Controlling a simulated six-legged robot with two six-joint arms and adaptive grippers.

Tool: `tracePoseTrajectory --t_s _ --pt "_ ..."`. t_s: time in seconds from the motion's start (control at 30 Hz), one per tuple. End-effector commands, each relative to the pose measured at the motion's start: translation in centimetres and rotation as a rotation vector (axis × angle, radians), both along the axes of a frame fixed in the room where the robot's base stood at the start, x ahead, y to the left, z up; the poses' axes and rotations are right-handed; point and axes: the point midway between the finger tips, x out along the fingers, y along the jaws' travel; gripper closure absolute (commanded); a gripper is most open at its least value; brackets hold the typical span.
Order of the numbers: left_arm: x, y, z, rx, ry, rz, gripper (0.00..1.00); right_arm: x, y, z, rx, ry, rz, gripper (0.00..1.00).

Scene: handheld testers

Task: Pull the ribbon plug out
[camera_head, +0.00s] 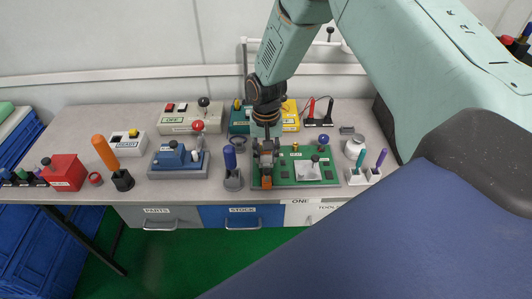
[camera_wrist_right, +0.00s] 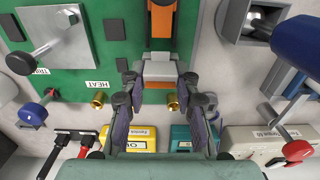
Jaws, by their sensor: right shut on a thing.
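The green tester board (camera_head: 325,182) lies on the bench. A flat orange ribbon (camera_wrist_right: 159,38) with a grey plug (camera_wrist_right: 160,69) on its end is at the board's left part. My right gripper (camera_wrist_right: 160,82) comes down from above and its two fingers are closed on the plug's sides. In the head view my right gripper (camera_head: 265,158) covers most of the plug, and an orange part of the ribbon (camera_head: 266,182) shows just in front. Whether the plug still sits in its socket I cannot tell. My left gripper is not in view.
A blue-handled tool in a stand (camera_head: 231,165) is just left of the board. The grey lever plate (camera_head: 307,170) is on its right. A green box and a yellow box (camera_head: 290,115) stand behind.

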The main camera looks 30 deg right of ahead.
Motion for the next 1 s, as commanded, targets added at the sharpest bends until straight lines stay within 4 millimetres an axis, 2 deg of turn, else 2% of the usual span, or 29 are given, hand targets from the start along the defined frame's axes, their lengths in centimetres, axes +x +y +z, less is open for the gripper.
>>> tracePoseTrajectory --t_s 1.0 --pt "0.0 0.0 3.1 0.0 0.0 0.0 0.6 0.0 0.0 3.2 0.0 -0.001 0.0 1.0"
